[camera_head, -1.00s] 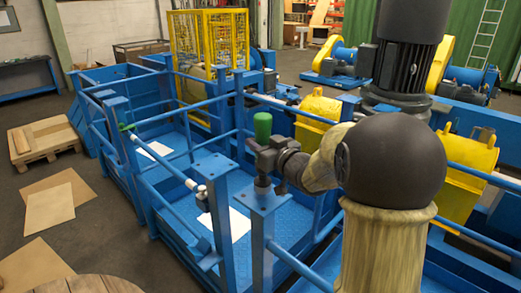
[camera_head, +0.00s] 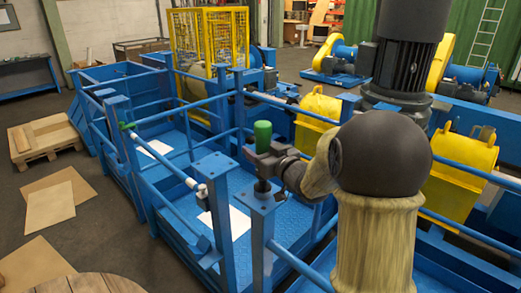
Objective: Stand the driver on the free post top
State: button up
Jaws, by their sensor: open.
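The driver (camera_head: 263,134) has a green handle that stands upright, with its lower part largely hidden by my gripper. My gripper (camera_head: 264,166) is open around the driver, just above the flat blue top of the near post (camera_head: 263,202). A short dark end shows below the gripper, over that post top, and seems to rest on it. Exact contact is too small to tell. Another flat blue post top (camera_head: 213,164) stands bare to the left.
Blue guard rails (camera_head: 165,168) run along the platform left of the posts. White sheets (camera_head: 153,149) lie on the blue platform floor. A large dark motor (camera_head: 405,55) and yellow covers (camera_head: 460,175) stand to the right. A pallet (camera_head: 43,137) lies on the floor at left.

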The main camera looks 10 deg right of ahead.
jog(key=shift+s+d, duration=0.15)
jog(key=shift+s, duration=0.15)
jog(key=b+v, duration=0.3)
jog(key=v, duration=0.8)
jog(key=shift+s+b, duration=0.2)
jog(key=shift+b, duration=0.15)
jog(key=s+d+f+m+g+h, duration=0.1)
jog(key=s+f+m+g+h, duration=0.2)
jog(key=f, duration=0.4)
jog(key=s+f+m+g+h, duration=0.1)
jog(key=f+g+h, duration=0.25)
jog(key=f, duration=0.35)
jog(key=s+a+f+g, duration=0.5)
jog(key=s+f+g, duration=0.2)
jog(key=s, duration=0.5)
jog(key=shift+s+f, duration=0.35)
jog(key=shift+f, duration=0.25)
